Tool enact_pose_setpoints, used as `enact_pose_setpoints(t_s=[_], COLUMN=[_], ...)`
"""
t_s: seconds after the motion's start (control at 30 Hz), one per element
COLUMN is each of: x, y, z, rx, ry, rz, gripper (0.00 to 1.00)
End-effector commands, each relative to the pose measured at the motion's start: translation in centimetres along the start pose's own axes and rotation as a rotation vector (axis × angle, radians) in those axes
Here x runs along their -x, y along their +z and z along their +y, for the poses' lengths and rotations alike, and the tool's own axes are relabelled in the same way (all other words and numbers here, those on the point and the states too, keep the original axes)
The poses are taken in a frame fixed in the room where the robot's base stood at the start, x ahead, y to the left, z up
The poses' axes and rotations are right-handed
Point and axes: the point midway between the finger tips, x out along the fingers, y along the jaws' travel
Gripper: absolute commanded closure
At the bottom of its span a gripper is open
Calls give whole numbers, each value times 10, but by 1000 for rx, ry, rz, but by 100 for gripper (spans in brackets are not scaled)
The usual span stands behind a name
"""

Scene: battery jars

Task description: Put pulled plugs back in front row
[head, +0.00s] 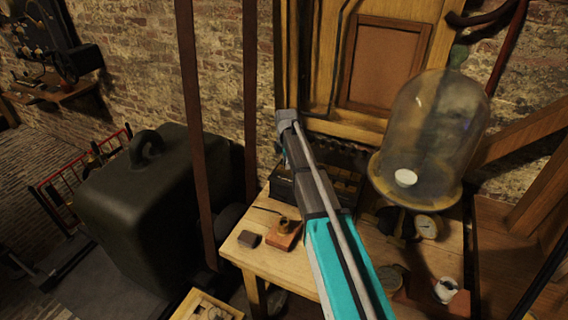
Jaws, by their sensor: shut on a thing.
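A dark box (283,183) stands at the back of the wooden bench, with cells or jars in rows that look brownish at the right (345,190). My arm crosses in front of it and hides much of its middle. A row of small dark knobs shows along its back, too small to tell whether they are plugs. My arm reaches up from the bottom to a grey joint above the box. My gripper does not show; it seems hidden behind the arm. Whether any plug is in it cannot be seen.
A glass bell jar (432,130) stands right of my arm, above a round dial (427,227). A large dark tank (145,210) is at left, beside vertical straps.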

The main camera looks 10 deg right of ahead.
Motion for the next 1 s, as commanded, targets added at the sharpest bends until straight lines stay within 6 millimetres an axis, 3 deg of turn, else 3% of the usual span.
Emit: enact_pose_setpoints(t_s=[0.3,0.33,0.53,1.0], x=[-4,-4,-4,-3], y=[0,0,0,1], z=[0,0,0,0], rx=[0,0,0,-1], ry=[0,0,0,0], rz=[0,0,0,0], gripper=[100,69,35,35])
